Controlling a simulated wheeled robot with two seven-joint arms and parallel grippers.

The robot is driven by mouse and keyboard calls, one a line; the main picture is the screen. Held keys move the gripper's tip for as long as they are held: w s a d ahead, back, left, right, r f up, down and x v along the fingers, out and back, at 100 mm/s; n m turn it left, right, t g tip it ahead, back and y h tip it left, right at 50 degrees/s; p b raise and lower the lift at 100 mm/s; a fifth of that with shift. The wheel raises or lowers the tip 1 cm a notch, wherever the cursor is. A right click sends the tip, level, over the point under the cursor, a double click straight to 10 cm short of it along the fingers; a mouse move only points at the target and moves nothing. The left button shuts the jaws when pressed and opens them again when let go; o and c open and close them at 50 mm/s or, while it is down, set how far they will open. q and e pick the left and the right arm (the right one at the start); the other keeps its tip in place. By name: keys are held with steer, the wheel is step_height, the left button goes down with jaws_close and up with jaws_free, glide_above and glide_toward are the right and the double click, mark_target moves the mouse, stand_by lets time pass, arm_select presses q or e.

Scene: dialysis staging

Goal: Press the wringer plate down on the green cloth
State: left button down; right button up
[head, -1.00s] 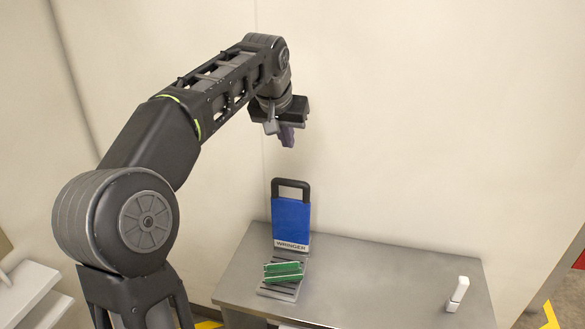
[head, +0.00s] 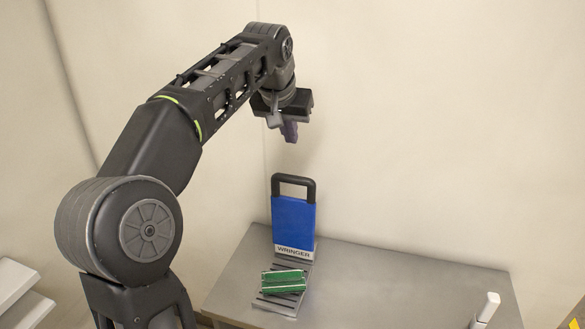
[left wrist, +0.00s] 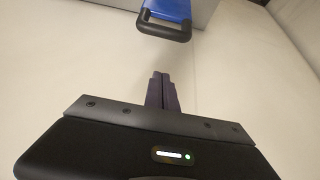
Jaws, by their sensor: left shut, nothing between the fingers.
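The wringer's blue plate (head: 294,220) stands raised and upright on the table, with a black loop handle (head: 294,183) on top and a "WRINGER" label at its foot. The green cloth (head: 283,281) lies folded on the grey ribbed wringer base (head: 275,302) in front of the plate. My left gripper (head: 290,135) is shut and empty, pointing down in the air above the handle and apart from it. In the left wrist view the shut fingers (left wrist: 161,92) show below the handle (left wrist: 164,30) and part of the blue plate (left wrist: 168,8). My right gripper is not in view.
The wringer stands on a grey metal table (head: 400,280) against a pale wall. A small white object (head: 486,308) stands near the table's right side. White shelves (head: 20,295) are at the lower left. The table between the wringer and the white object is clear.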

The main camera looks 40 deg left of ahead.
arm_select(q)
steer(key=shift+f, duration=0.1)
step_height(320, 180, down, 9)
steer(key=w+p, duration=0.1)
steer(key=shift+a+f, duration=0.2)
stand_by(0.4)
steer(key=shift+w, duration=0.1)
